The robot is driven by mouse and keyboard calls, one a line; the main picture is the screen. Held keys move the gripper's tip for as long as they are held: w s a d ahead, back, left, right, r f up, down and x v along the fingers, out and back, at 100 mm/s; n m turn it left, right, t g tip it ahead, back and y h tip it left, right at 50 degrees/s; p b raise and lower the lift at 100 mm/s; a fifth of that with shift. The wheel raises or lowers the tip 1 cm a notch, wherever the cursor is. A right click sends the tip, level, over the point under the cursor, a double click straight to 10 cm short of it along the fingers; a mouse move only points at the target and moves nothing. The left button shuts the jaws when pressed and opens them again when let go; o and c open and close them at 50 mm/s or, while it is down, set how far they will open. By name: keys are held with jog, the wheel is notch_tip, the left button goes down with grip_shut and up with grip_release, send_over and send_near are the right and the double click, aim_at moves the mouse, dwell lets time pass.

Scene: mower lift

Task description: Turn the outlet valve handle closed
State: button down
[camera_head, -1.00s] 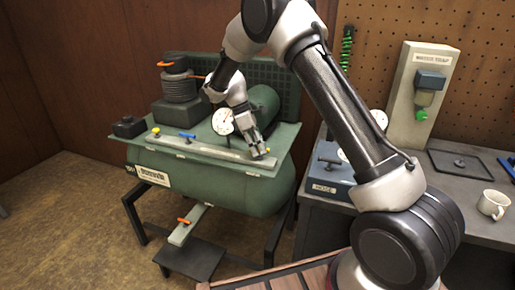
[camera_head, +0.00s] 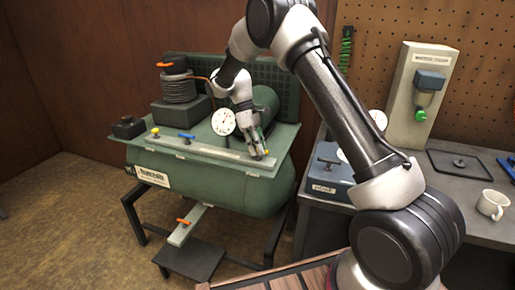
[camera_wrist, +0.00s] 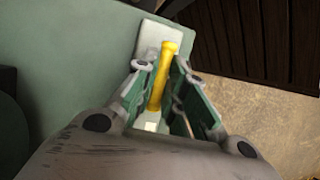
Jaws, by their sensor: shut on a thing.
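My gripper (camera_head: 259,150) is at the right end of the pale strip (camera_head: 215,152) on the green compressor's top. In the wrist view my gripper (camera_wrist: 160,78) has its two fingers on either side of a yellow handle (camera_wrist: 165,65), which lies between them. The handle sits on a pale block (camera_wrist: 158,36). In the head view only a bit of yellow (camera_head: 267,153) shows beside the fingertips. I cannot read which valve is the outlet. A second yellow handle (camera_head: 155,131) is at the strip's left end, and a blue handle (camera_head: 186,137) is near it.
A white gauge (camera_head: 223,122) stands just left of my gripper. An orange handle (camera_head: 183,222) is below the tank.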

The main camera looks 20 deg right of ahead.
jog(key=shift+s, duration=0.15)
jog(key=c, duration=1.5)
grip_release()
jog(key=shift+r, duration=0.1)
jog(key=v, duration=1.2)
